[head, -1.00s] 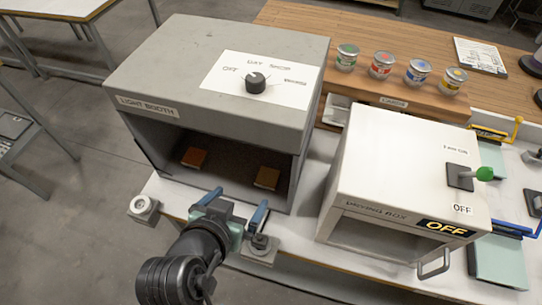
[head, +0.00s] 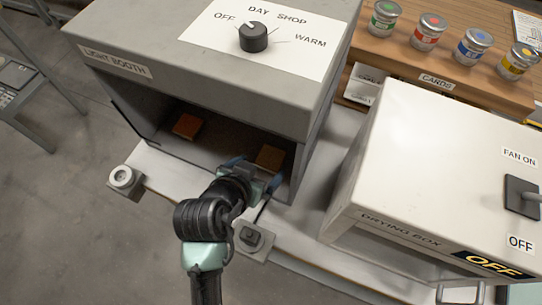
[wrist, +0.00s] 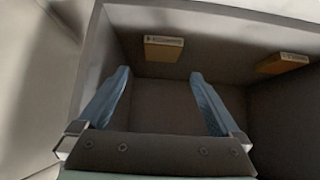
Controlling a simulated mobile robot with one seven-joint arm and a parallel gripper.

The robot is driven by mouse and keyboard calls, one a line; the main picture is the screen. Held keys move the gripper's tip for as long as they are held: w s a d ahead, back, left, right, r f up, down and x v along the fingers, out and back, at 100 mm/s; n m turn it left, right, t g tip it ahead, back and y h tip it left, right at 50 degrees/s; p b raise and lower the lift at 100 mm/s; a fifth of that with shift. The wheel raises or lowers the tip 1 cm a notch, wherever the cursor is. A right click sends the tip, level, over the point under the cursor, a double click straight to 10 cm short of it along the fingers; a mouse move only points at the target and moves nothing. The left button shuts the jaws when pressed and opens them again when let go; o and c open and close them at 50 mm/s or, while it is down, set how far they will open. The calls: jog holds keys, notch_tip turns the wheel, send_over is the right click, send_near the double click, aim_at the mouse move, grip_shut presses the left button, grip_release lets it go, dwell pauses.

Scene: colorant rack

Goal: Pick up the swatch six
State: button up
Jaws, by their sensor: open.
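Two small swatches lie inside the light booth: an orange-brown one (head: 187,126) on the left and a tan-brown one (head: 270,157) on the right. Their labels are too small to read, so I cannot tell which is swatch six. My gripper (head: 256,171) is open at the booth's mouth, just in front of the right swatch. In the wrist view, one swatch (wrist: 164,50) lies beyond and between the open fingers (wrist: 160,76), apart from them. The other swatch (wrist: 283,64) is farther right. Nothing is between the fingers.
The light booth (head: 155,50) has a roof and side walls around my gripper. A white drying box (head: 430,150) stands to the right. Paint cans (head: 427,32) stand on the wooden shelf behind. A small grey block (head: 253,237) sits at the table's front edge.

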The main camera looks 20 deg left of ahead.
aim_at(271, 158)
jog(key=shift+p+x, duration=0.55)
jog(key=shift+x, duration=3.55)
jog(key=shift+s+a+f, duration=0.15)
jog(key=shift+a, duration=0.05)
jog(key=c, duration=1.2)
